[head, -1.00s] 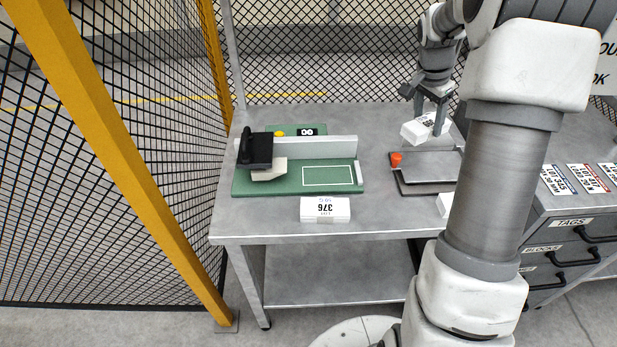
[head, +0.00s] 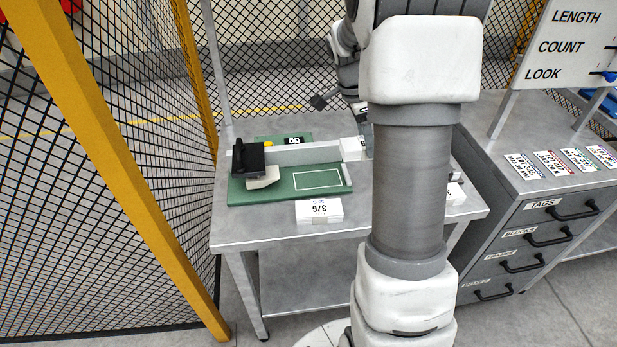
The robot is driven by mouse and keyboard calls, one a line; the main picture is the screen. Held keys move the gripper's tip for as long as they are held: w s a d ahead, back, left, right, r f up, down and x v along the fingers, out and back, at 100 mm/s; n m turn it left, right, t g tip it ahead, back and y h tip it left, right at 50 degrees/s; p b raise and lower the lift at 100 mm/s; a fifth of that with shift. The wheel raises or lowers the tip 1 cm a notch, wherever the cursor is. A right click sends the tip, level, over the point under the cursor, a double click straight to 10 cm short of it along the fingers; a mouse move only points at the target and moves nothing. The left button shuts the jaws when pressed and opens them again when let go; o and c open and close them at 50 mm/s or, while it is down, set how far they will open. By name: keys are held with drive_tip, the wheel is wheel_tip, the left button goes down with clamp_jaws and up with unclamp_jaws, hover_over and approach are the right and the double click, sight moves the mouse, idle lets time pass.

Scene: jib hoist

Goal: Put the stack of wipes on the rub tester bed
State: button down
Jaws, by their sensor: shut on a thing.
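The rub tester (head: 240,193) has a green base on the table, with a black head and a pale pad at its left. Its bed (head: 318,180) is a white-outlined rectangle on the right part of the base, and it is bare. My gripper (head: 361,118) is partly hidden behind my own arm. It is shut on a white stack of wipes (head: 352,148), which shows just past the back right end of the tester. Part of that stack and its label are hidden by my arm. I cannot tell its height above the table.
A white stack labelled 376 (head: 319,211) lies at the table's front edge, before the tester. Another white labelled block (head: 455,190) shows right of my arm. A drawer cabinet (head: 545,215) stands at the right. A yellow post (head: 120,150) and mesh fence stand left.

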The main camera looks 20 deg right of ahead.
drive_tip(key=w+a+f, duration=0.2)
drive_tip(key=a, duration=0.1)
drive_tip(key=w+a+f, duration=0.2)
drive_tip(key=a, duration=0.1)
drive_tip(key=w+a+f+b, duration=0.1)
drive_tip(key=w+a+f, duration=0.1)
drive_tip(key=a, duration=0.1)
drive_tip(key=shift+w+a+f, duration=0.1)
drive_tip(key=shift+w+f, duration=0.1)
drive_tip(key=shift+f, duration=0.2)
drive_tip(key=shift+f+b, duration=0.4)
drive_tip(key=shift+f, duration=1.55)
drive_tip(key=shift+f, duration=0.2)
drive_tip(key=shift+c, duration=0.5)
unclamp_jaws()
drive_tip(key=shift+r, duration=0.1)
